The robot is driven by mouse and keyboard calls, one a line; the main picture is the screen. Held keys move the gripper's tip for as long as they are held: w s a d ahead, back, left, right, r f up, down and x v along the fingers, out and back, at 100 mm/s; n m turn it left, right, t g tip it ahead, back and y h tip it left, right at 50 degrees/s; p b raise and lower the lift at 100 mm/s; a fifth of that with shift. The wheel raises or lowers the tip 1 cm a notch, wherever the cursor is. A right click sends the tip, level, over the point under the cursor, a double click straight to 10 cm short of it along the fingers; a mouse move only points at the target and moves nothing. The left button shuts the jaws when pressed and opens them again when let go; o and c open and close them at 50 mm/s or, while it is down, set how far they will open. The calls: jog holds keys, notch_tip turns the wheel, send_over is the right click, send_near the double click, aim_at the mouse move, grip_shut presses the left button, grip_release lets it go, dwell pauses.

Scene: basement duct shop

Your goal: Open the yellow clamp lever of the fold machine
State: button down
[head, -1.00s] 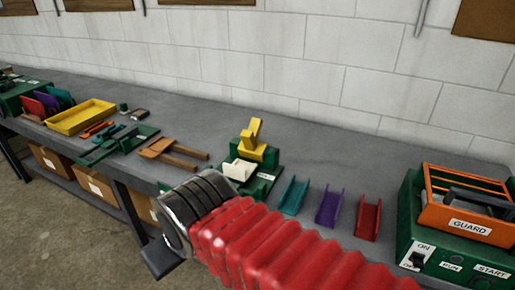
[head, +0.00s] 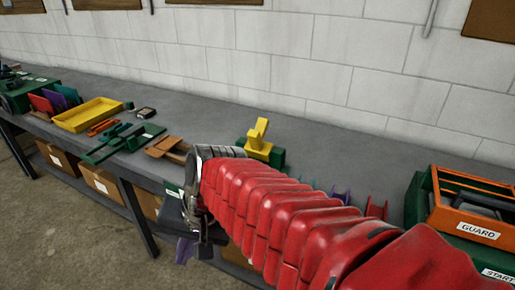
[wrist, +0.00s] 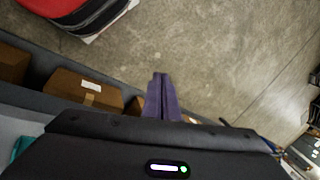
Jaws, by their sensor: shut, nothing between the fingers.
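The fold machine (head: 277,158) is a green block on the bench, partly hidden behind my red arm in the head view. Its yellow clamp lever (head: 259,131) stands raised and slightly tilted on a yellow base. My gripper (head: 185,252) hangs past the bench's front edge, to the lower left of the machine and below it. In the wrist view its purple fingers (wrist: 161,98) are together and empty, over the concrete floor. The lever is not in the wrist view.
An orange guard (head: 470,205) stands on a green machine at the right. A yellow tray (head: 88,113) and several tools lie on the bench to the left. Cardboard boxes (wrist: 85,92) sit on the shelf beneath. Open floor (head: 60,225) lies in front.

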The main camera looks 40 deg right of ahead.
jog(key=w+d+m+t+y, duration=0.6)
jog(key=w+d+m, duration=0.85)
jog(key=m, duration=0.75)
jog(key=m+t+h, duration=0.7)
jog(key=m+t, duration=0.3)
jog(key=m, duration=0.8)
send_near(258, 148)
notch_tip(258, 148, up, 3)
jog(key=s+a, duration=0.2)
jog(key=s, duration=0.1)
jog(key=shift+w+a+r+y, duration=0.1)
jog(key=shift+a+y, duration=0.15)
jog(key=shift+y, duration=0.05)
jog(key=shift+w, duration=0.2)
jog(key=w, duration=0.3)
jog(key=w+a, duration=0.1)
jog(key=w, duration=0.2)
jog(key=w+r, duration=0.1)
jog(key=w, duration=0.2)
jog(key=shift+w+a, duration=0.15)
jog(key=shift+w, duration=0.1)
